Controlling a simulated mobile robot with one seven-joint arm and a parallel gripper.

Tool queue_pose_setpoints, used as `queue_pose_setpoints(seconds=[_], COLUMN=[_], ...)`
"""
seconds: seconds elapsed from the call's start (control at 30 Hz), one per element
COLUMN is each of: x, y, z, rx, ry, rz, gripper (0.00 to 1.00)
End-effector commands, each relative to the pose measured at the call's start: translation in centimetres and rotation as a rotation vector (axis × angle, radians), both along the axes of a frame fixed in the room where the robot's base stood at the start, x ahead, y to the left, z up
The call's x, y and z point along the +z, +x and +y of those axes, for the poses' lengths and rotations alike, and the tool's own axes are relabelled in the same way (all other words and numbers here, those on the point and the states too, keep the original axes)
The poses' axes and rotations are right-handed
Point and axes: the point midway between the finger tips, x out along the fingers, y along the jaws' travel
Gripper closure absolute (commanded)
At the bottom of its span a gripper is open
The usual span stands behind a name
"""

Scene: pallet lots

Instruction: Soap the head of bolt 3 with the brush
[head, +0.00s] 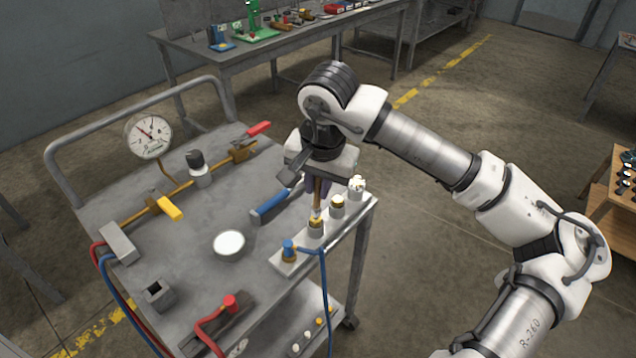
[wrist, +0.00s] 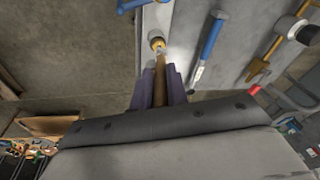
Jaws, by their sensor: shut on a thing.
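My gripper (head: 318,190) is shut on the brush, whose thin brown handle (wrist: 160,78) shows between the dark jaws in the wrist view. The brush points down, and its pale tip is at the brass head of a bolt (head: 316,224) on the metal strip at the cart's right edge. That bolt head (wrist: 157,42) also shows in the wrist view; tip and head overlap there, and I cannot tell whether they touch. I see no readable bolt numbers.
A round dish with white contents (head: 229,243) stands on the cart (head: 190,235). A blue-handled tool (head: 270,206) lies beside my gripper. A blue fitting with a hose (head: 288,249) is at the strip's near end. A gauge (head: 148,136) and brass pipe stand further left.

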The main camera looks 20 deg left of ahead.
Motion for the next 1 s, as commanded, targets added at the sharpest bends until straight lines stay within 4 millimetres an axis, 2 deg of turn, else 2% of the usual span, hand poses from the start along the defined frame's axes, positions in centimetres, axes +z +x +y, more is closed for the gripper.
queue_pose_setpoints(seconds=[1.0], x=[-1.07], y=[0.02], z=[-0.01], rx=[0.000], ry=[0.000], rz=[-0.001], gripper=[1.00])
